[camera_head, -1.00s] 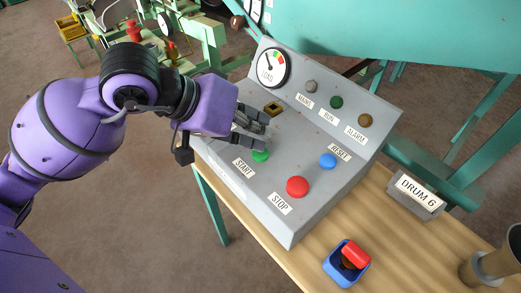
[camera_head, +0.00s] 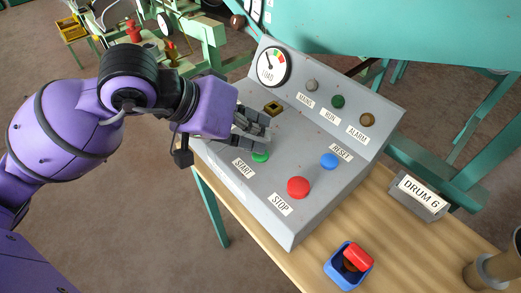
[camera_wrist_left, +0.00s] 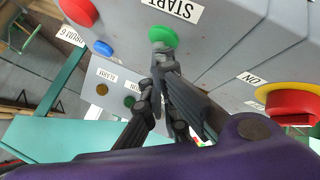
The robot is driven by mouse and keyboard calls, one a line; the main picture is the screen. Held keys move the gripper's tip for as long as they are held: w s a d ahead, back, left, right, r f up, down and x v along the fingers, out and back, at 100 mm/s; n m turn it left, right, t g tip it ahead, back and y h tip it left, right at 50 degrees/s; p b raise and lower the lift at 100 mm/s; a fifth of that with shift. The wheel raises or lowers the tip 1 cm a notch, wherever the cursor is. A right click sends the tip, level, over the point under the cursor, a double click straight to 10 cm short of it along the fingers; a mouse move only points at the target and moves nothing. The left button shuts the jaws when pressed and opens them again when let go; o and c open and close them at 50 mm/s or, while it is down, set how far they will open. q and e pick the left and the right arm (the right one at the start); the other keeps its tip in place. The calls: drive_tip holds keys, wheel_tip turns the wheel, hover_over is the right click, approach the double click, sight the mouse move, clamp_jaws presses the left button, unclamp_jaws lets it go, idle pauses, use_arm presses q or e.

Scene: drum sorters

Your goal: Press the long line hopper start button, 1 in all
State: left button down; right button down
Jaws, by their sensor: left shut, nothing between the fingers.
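The green START button (camera_head: 261,156) is on the sloped face of a grey control box (camera_head: 230,178), with a START label beside it. My left gripper (camera_head: 262,146) is shut and empty, its fingers partly hiding the button in the head view. In the left wrist view the fingertips (camera_wrist_left: 161,50) reach the lower edge of the green button (camera_wrist_left: 163,36). I cannot tell whether they touch it or whether it is pushed in. My right gripper is not in view.
A red STOP button (camera_head: 298,187) and a blue RESET button (camera_head: 328,161) sit nearby on the box. A LOAD gauge (camera_head: 272,67) and lamps are above. A blue tray (camera_head: 347,268) and a DRUM 6 sign (camera_head: 419,196) stand on the wooden bench (camera_head: 296,262).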

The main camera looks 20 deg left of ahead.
use_arm(q)
drive_tip(key=shift+r, duration=0.1)
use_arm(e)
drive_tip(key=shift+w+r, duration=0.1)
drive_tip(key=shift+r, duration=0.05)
use_arm(q)
drive_tip(key=shift+r+p, duration=0.3)
drive_tip(key=shift+r, duration=0.5)
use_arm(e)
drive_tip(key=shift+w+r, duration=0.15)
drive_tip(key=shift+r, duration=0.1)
